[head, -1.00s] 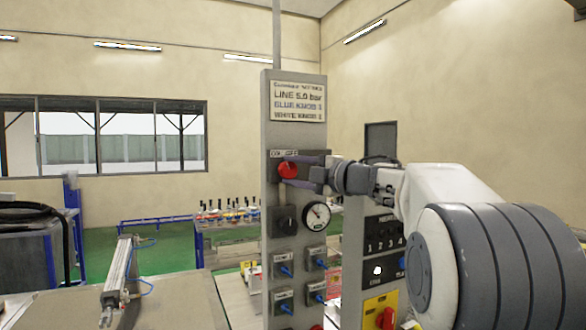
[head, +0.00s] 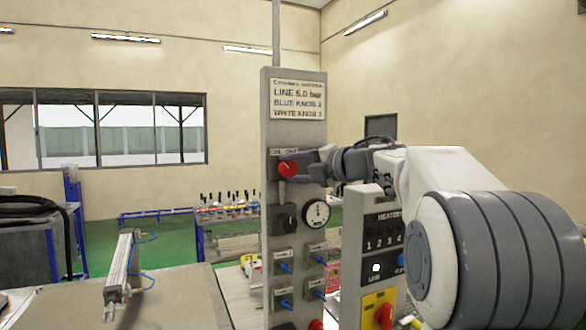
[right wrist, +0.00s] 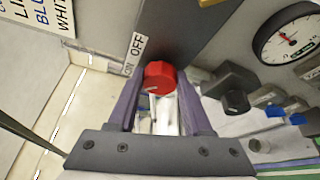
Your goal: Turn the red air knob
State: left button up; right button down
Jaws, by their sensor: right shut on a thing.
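The red air knob (head: 288,170) is on the upper part of the grey control panel (head: 267,130), beside a small label. In the right wrist view the red knob (right wrist: 160,77) sits between the two fingers, with a short white mark on its face; the label (right wrist: 135,53) there reads ON and OFF. My right gripper (head: 302,168) reaches in from the right and is shut on the knob, one finger on each side. The gripper (right wrist: 158,86) hides part of the knob's sides. My left gripper is not in view.
Below the knob are a black knob (head: 284,218), a pressure gauge (head: 316,213) and several small blue valves. A heater panel (head: 382,238) with a red-and-yellow switch (head: 379,312) stands close on the right. A pneumatic cylinder (head: 122,265) lies on the table at left.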

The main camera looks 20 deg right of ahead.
jog(key=shift+f, duration=0.1)
jog(key=shift+c, duration=1.6)
grip_release()
jog(key=b+v, duration=0.4)
jog(key=v, duration=0.6)
jog(key=shift+s, duration=0.3)
jog(key=shift+w, duration=0.1)
